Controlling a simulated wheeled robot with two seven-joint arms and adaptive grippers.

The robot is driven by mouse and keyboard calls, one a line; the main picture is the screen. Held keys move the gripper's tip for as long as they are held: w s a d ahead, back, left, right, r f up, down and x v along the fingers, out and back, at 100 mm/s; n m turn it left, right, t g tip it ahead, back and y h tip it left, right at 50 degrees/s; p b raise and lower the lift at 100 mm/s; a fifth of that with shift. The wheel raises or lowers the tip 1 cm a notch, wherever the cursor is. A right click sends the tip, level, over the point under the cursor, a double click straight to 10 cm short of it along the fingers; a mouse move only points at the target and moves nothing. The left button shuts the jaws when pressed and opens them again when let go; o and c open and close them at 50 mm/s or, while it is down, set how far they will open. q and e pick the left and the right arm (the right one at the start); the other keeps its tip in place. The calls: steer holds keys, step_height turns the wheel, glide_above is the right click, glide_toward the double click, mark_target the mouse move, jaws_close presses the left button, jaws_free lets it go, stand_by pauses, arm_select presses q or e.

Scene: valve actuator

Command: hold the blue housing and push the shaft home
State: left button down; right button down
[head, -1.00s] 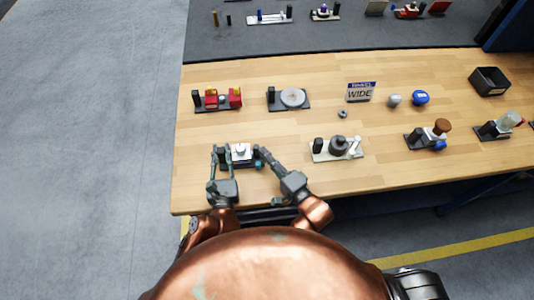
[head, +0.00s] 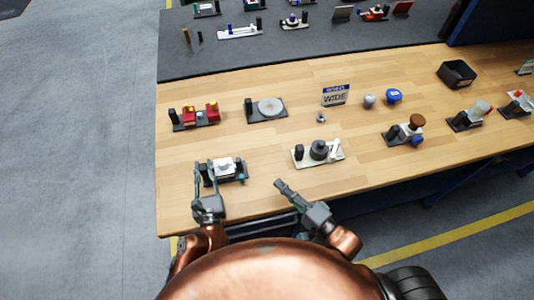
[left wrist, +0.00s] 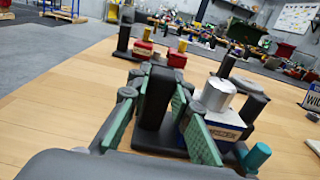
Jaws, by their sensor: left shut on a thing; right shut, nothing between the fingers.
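The fixture (head: 232,179) stands on the wooden bench, on a dark base. It carries a blue housing (left wrist: 231,130) with a white label, a silver cylinder (left wrist: 217,93) on top and an upright black post (left wrist: 155,98) at its left. A teal round end (left wrist: 257,156), apparently the shaft's, sticks out at the right; how deep the shaft sits cannot be told. My left gripper (head: 205,168) is shut on the black post, with its padded fingers on both sides. My right gripper (head: 279,184) is shut and empty, right of the fixture and apart from it.
A red fixture (head: 194,115) and a disc fixture (head: 266,108) stand further back. The bench front between my grippers is clear.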

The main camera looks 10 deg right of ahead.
arm_select(q)
steer(key=c, duration=1.7)
jaws_free()
steer(key=shift+f, duration=0.2)
